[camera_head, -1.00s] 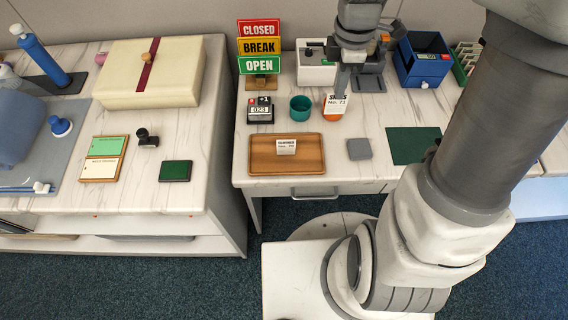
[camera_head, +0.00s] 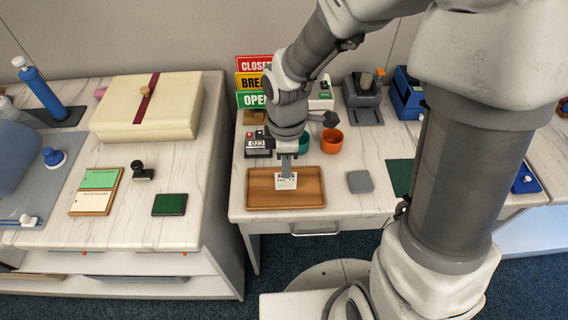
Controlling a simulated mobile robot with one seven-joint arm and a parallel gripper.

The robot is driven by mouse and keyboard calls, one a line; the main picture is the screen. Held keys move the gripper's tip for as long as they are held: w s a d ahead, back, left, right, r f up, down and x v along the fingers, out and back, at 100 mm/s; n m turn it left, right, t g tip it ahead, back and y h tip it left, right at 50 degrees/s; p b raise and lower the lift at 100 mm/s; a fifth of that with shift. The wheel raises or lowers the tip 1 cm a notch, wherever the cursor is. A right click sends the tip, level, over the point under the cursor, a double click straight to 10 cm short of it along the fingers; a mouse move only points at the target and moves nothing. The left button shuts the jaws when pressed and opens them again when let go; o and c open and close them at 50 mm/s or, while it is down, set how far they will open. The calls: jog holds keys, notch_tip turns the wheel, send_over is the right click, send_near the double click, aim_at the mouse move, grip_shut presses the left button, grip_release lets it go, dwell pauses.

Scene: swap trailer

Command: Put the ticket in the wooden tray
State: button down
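The wooden tray (camera_head: 262,200) lies on the front of the right-hand counter. My gripper (camera_head: 286,172) points down over the tray's back half, its fingers close together. A small white ticket (camera_head: 287,183) with dark print shows right at the fingertips, over the tray, and my gripper looks shut on its upper edge. I cannot tell whether the ticket touches the tray floor. The white label card seen in the tray earlier does not show apart from the ticket.
A number stamp (camera_head: 259,145), a teal cup (camera_head: 304,156) and an orange cup (camera_head: 331,141) stand behind the tray. A grey pad (camera_head: 360,181) lies to its right. Sign boards (camera_head: 251,99) stand at the back left. The counter right in front of the tray is a narrow clear strip.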

aim_at(286, 181)
jog(key=shift+a+f+b, duration=0.1)
jog(key=shift+f+b, duration=0.5)
jog(key=shift+f, duration=1.45)
jog(key=shift+f, duration=0.1)
jog(key=shift+f, duration=0.15)
jog(key=c, duration=1.2)
grip_release()
jog(key=shift+o, duration=0.2)
jog(key=shift+r, duration=0.2)
